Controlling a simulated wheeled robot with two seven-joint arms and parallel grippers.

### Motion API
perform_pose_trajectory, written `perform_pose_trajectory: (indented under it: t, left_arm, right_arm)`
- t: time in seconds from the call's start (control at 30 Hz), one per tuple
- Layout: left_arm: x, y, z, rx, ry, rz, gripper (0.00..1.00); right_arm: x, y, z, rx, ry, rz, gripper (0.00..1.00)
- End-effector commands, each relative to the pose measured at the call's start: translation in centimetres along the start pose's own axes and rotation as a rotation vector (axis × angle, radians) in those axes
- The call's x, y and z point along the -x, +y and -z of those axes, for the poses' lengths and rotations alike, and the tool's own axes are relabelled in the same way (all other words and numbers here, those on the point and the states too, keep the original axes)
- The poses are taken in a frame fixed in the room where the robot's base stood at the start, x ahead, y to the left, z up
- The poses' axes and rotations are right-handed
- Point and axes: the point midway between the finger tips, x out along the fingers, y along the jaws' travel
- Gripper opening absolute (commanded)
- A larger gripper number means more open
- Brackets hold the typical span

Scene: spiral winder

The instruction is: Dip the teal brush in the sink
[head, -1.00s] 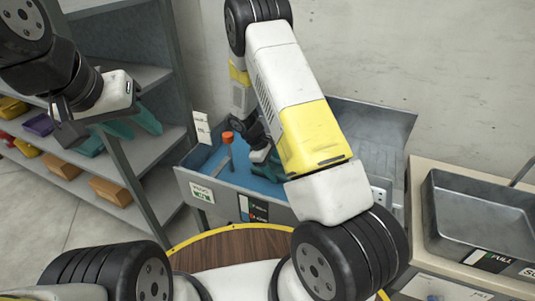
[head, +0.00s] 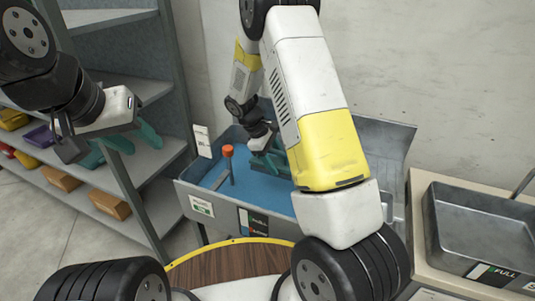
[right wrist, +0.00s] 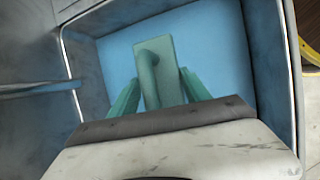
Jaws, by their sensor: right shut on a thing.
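My right gripper (right wrist: 160,92) is shut on the teal brush (right wrist: 160,65), which sits between its teal fingers in the right wrist view. In the head view this gripper (head: 268,157) hangs low inside the grey basin (head: 235,215) with the blue floor or liquid (head: 245,190). I cannot tell whether the brush touches the blue. A bare metal basin (head: 490,247), perhaps the sink, stands at the right with a thin rod at its edge. My left gripper (head: 122,147) is open, its teal fingers spread, in front of the shelf.
A post with an orange top (head: 227,152) rises in the blue basin. The grey shelf (head: 150,90) at the left holds orange blocks (head: 109,204), a purple bin (head: 40,136) and yellow bins (head: 13,119). A round wooden top with a yellow rim (head: 225,263) lies in front.

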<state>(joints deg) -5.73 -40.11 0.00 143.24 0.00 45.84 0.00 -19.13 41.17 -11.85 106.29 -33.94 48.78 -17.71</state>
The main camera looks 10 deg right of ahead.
Motion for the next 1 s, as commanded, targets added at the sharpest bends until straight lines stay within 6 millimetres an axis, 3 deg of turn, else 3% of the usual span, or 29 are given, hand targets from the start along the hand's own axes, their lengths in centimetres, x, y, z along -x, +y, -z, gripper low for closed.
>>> perform_pose_trajectory:
  t: [0.7,1.0]
  left_arm:
    - [0.0,0.0,0.0,0.0,0.0,0.0,0.4]
    - [0.0,0.0,0.0,0.0,0.0,0.0,0.4]
  right_arm:
    - [6.6,1.5,-2.6,-0.001,0.002,-0.002,0.23]
    - [7.4,1.6,-3.0,0.001,0.0,0.0,0.23]
